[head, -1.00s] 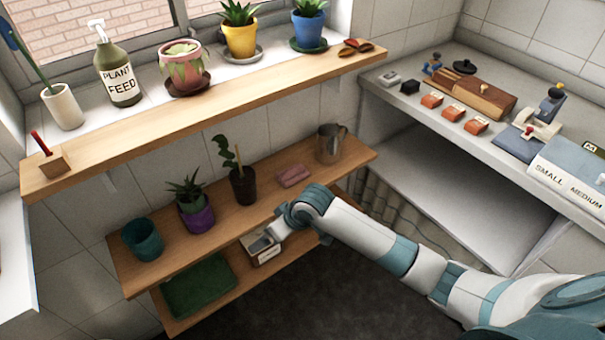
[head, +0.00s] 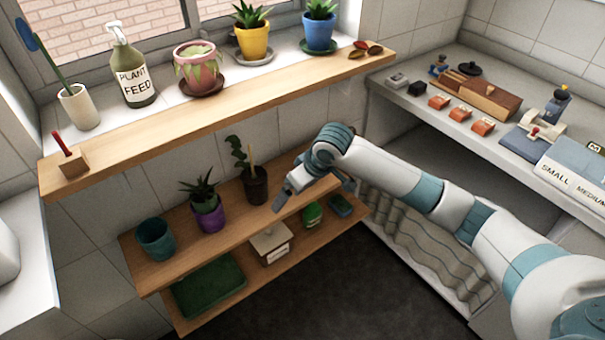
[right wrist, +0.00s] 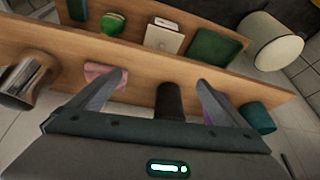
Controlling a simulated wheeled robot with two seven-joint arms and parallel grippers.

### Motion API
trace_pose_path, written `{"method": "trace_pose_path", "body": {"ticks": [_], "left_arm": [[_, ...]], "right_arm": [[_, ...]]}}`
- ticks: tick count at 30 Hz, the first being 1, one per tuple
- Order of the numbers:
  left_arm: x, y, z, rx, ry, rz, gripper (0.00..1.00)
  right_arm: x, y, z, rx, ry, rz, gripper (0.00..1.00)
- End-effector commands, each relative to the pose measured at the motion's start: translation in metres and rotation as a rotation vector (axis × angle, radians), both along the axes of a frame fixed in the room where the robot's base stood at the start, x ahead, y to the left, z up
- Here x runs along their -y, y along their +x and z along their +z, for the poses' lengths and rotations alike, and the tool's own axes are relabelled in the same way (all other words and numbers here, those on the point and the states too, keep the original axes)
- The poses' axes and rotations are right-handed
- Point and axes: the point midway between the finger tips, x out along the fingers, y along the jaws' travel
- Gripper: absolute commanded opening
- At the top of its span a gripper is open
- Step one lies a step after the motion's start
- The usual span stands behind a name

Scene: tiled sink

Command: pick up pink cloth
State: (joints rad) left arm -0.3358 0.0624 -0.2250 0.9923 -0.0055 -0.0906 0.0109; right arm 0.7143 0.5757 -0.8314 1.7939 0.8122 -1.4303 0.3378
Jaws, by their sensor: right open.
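The pink cloth (right wrist: 104,74) lies folded on the middle wooden shelf (head: 185,248), seen in the right wrist view. In the head view my right arm hides it. My right gripper (head: 281,199) is open and empty, above the right part of that shelf. In the right wrist view my right gripper (right wrist: 162,80) has its fingers spread, with a dark plant pot (right wrist: 169,102) between them in the picture. The cloth is beside the left-hand finger, which overlaps its edge, so it is not between the fingers. My left gripper is not in view.
A metal mug (right wrist: 27,80) stands beyond the cloth on the same shelf. Potted plants (head: 206,209) and a teal pot (head: 156,239) stand on it too. The upper shelf (head: 220,108) overhangs behind. A white box (head: 272,242) and green tray (head: 209,285) are on the lower shelf.

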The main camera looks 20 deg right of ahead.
Motion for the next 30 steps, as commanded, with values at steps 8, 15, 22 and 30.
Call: {"method": "trace_pose_path", "body": {"ticks": [8,15,22,30], "left_arm": [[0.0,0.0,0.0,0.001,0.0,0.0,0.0],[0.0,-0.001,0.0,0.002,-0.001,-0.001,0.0],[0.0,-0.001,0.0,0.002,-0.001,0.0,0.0],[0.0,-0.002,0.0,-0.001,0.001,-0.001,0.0]], "right_arm": [[0.056,0.053,0.067,-0.005,-0.046,-0.097,0.97],[0.084,0.072,0.101,-0.013,-0.055,-0.161,0.97],[0.088,0.074,0.105,-0.016,-0.054,-0.17,0.97],[0.087,0.075,0.103,-0.015,-0.054,-0.169,0.97]]}}
